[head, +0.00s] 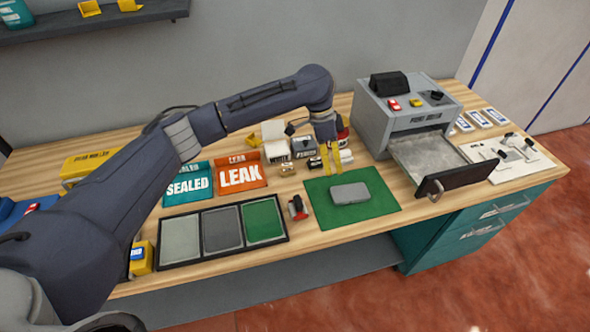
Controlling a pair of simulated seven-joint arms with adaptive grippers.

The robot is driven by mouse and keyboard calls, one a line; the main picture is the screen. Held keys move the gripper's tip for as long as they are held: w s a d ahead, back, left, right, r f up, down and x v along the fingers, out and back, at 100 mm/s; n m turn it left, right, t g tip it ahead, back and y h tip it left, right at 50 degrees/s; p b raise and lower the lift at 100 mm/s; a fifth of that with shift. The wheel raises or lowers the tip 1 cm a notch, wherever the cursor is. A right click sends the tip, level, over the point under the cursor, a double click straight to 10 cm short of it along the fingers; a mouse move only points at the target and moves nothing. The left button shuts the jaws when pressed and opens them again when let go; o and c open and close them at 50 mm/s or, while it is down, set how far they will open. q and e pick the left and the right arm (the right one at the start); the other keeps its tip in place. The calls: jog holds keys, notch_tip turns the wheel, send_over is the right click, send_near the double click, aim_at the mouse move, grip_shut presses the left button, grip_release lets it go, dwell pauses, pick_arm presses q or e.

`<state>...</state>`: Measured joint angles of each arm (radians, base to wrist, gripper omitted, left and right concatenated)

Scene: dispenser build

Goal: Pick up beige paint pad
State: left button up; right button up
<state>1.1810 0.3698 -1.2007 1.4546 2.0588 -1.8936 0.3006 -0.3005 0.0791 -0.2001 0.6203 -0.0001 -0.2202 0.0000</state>
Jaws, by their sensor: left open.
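A black tray (222,258) at the front of the bench holds three flat pads side by side. The left pad (181,239) is pale grey-beige and looks the closest to beige. The middle pad (222,229) is grey and the right pad (262,219) is green. My left gripper (331,174) has yellow fingers pointing down, open and empty. It is above the back edge of the green mat, to the right of and behind the tray, apart from the pads. My right gripper is not in view.
A grey case (350,193) lies on the green mat (384,196). A small red and black item (298,208) stands between tray and mat. SEALED (187,187) and LEAK (241,177) bins stand behind the tray. A grey machine (405,112) with its drawer (430,158) open is at right.

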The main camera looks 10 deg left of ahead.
aim_at(287, 164)
pick_arm(q)
jog(key=w+a+r+n+t+y, duration=0.1)
jog(key=w+a+r+y, duration=0.15)
jog(key=a, duration=0.45)
jog(key=w+a+r+n+t+y, duration=0.1)
jog(key=w+a+n, duration=0.15)
jog(key=a, duration=0.55)
jog(key=shift+m, duration=0.35)
jog(key=f, duration=1)
jog(key=shift+w, duration=0.35)
jog(key=shift+w+f, duration=0.1)
jog(key=shift+f, duration=3.25)
jog(key=shift+c, duration=0.2)
jog(key=c, duration=0.7)
jog(key=shift+c, duration=0.2)
